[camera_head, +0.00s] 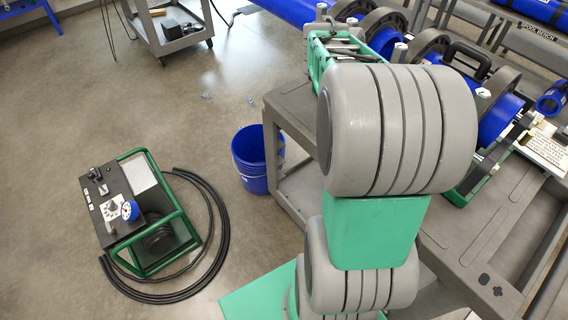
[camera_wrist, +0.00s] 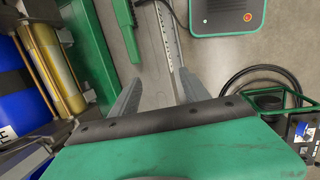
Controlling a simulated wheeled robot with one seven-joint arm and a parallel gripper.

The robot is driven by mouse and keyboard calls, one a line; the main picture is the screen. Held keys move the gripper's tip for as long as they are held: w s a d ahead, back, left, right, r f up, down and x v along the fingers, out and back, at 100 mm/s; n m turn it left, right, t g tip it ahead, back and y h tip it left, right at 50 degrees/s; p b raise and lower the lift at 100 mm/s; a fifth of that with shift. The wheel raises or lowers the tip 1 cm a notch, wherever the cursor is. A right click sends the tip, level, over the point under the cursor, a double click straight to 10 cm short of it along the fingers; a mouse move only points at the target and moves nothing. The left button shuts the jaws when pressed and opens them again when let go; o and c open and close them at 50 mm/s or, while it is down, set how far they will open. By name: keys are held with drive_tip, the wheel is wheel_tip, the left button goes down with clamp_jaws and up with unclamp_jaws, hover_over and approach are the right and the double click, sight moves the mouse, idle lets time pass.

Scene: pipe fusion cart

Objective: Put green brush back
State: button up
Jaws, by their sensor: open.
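A grey cart (camera_head: 515,262) with blue pipe and clamps stands right. A blue bucket (camera_head: 250,172) stands beside it. A green-framed unit (camera_head: 158,208) with coiled black hose sits on the floor. A green box (camera_wrist: 228,14) with a red button is above right of the fingers.

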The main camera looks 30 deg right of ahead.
drive_tip(key=a+m+t+y, duration=0.1)
drive_tip(key=a+t, duration=0.4)
drive_tip(key=a, duration=2.2)
drive_tip(key=shift+r+y, duration=0.25)
drive_tip(key=shift+y, duration=0.55)
